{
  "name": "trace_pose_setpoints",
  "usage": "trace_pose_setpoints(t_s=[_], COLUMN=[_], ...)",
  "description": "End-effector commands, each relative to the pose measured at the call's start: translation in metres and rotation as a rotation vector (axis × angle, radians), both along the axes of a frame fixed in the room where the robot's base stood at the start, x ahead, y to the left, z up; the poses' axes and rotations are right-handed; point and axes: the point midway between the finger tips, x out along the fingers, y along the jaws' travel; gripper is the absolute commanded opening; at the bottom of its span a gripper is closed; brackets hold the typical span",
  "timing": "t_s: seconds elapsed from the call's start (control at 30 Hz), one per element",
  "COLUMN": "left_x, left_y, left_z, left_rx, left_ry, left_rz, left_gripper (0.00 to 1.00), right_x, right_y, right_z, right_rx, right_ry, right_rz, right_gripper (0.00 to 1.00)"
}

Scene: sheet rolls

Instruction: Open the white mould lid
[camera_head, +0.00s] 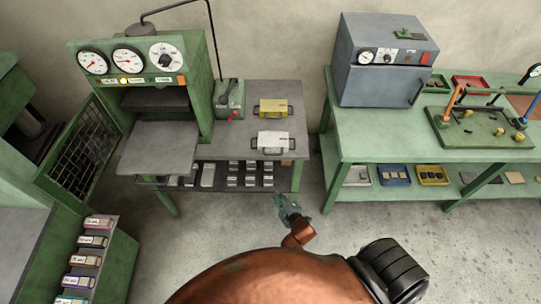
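The white mould (273,141) lies flat on the grey top of the bench beside the green press. It has a dark handle at each side, and its lid looks shut. A yellow mould (273,108) of similar shape lies just behind it. My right gripper (281,200) is in front of the bench's front edge, nearer to me than the white mould and apart from it. It is small in the picture, so I cannot tell whether its fingers are open or shut. My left gripper is not in view.
The green press (197,85) with dials and a grey plate (158,147) stands left of the moulds. A small green lever box (229,100) is beside them. A blue-grey oven (384,62) stands on the right bench. Bare floor lies between the benches.

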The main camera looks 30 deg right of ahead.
Motion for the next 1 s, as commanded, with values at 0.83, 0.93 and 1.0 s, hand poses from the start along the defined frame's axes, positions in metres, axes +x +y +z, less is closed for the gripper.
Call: trace_pose_setpoints(t_s=[0.83, 0.93, 1.0], left_x=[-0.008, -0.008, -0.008], left_y=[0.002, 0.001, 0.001], left_z=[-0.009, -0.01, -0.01], left_rx=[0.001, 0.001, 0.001], left_ry=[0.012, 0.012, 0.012], left_rz=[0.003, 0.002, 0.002], left_gripper=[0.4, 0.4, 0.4], right_x=[0.113, 0.119, 0.122], right_y=[-0.038, -0.04, -0.04], right_z=[0.163, 0.162, 0.161], right_rx=[-0.354, -0.355, -0.355], right_ry=[-0.261, -0.26, -0.26], right_rz=[0.047, 0.048, 0.048], right_gripper=[0.16, 0.16, 0.16])
